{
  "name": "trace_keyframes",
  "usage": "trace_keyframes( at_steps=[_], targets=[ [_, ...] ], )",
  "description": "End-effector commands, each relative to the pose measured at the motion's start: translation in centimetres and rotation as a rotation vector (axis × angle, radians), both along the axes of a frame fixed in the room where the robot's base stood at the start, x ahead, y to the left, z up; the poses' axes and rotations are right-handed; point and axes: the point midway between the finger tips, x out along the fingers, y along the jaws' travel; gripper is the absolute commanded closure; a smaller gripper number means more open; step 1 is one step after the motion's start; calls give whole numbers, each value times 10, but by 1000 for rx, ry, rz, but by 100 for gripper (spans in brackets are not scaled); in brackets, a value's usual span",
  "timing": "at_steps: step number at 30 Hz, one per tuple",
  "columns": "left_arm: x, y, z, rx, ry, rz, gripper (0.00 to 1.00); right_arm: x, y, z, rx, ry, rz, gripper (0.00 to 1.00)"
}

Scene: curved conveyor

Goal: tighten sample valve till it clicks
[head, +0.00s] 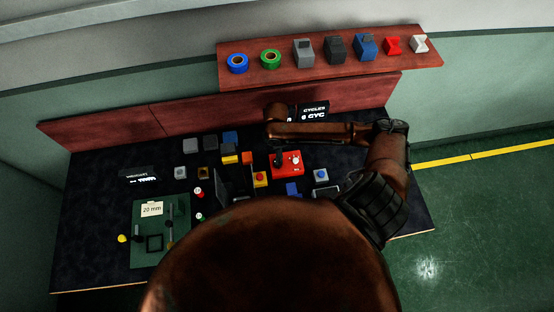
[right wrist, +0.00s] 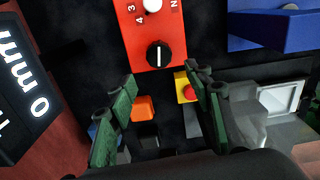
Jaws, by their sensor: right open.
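A red box (head: 289,164) stands in the middle of the dark bench. In the right wrist view the red box (right wrist: 160,22) carries a black knob (right wrist: 160,55) with a white line and a white knob (right wrist: 152,5) beside printed numbers. No label visible here names a sample valve. My right gripper (right wrist: 161,74) is open and empty, with one finger on each side below the black knob in the picture; I cannot tell if they touch it. In the head view my right arm reaches over the bench from the right and its fingers are hard to make out. My left gripper is not in view.
A yellow box with a red button (right wrist: 188,92) and an orange block (right wrist: 143,107) lie close to the fingers. A blue box (right wrist: 270,30) is at the upper right. A green mat (head: 145,247) lies at the left. A shelf (head: 285,83) with several items runs behind.

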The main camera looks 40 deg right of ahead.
Motion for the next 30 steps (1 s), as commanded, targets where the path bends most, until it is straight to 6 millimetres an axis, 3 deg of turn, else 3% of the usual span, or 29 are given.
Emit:
trace_keyframes(
  at_steps=[16,28,30],
  targets=[
    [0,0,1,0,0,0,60,-1,-1,-70,-1,3,-3,53],
    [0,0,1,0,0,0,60,-1,-1,-79,-3,1,-2,53],
    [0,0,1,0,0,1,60,-1,-1,-79,-3,1,-2,57]
  ],
)
